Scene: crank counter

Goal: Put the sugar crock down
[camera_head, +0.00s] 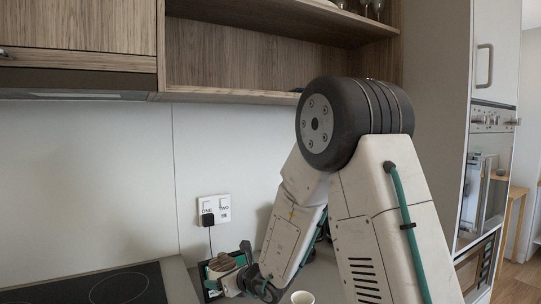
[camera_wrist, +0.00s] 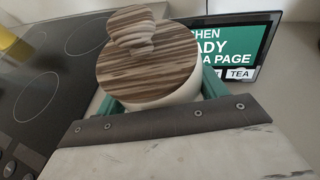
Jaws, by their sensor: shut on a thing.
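The sugar crock (camera_wrist: 150,75) is a pale round pot with a striped wooden lid and a stacked wooden knob. In the wrist view it sits tilted between the teal jaws of my gripper (camera_wrist: 150,100), which is shut on it. The dark bar of my gripper hides the lower part of the crock. In the head view the crock (camera_head: 222,264) is small, at the end of my arm near the back of the counter. Whether its base touches the counter cannot be told.
A dark cooktop (camera_head: 112,287) lies left of the crock. A screen with a green page (camera_wrist: 245,48) stands close behind it. A white cup (camera_head: 302,297) stands to the right, near my arm. A wall socket (camera_head: 214,207) with a black plug and a wooden shelf (camera_head: 270,95) are above.

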